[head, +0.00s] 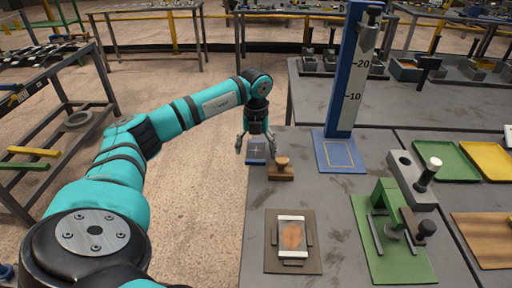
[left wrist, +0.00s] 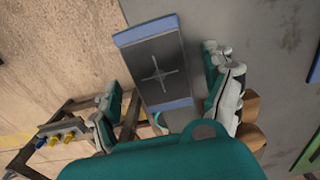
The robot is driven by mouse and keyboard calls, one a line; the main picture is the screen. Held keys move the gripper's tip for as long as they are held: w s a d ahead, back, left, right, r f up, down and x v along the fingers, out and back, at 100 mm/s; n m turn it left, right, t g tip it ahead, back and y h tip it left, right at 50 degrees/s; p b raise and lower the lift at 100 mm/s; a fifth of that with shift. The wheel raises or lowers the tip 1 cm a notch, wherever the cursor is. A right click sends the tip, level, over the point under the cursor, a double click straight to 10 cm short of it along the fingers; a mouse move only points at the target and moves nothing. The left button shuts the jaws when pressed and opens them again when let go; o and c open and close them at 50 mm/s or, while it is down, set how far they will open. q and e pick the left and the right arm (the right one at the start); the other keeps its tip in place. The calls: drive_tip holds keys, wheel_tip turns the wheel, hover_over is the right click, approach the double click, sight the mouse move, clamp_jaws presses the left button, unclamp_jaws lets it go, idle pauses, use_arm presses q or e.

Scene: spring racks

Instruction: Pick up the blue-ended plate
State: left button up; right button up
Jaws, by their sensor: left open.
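The blue-ended plate (left wrist: 160,52) is a dark grey rectangle with a blue strip at each end and a pale cross in its middle. It lies at the left edge of the grey table, with floor showing along its left side in the left wrist view. In the head view the plate (head: 257,153) is partly covered by my left gripper (head: 256,143). My left gripper is open, its fingers spread to either side of the plate's near end in the left wrist view (left wrist: 168,98). I cannot tell whether the fingers touch it. My right gripper is not in view.
A wooden block with a round knob (head: 281,172) stands close to the plate's right. A blue post with a height scale (head: 347,80) rises behind. A board with a white-framed piece (head: 292,258) and a green fixture (head: 388,228) lie nearer. Floor is left of the table.

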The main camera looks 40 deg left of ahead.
use_arm(q)
clamp_jaws()
drive_tip(key=shift+r, duration=0.1)
idle(0.5)
drive_tip(key=shift+r, duration=0.1)
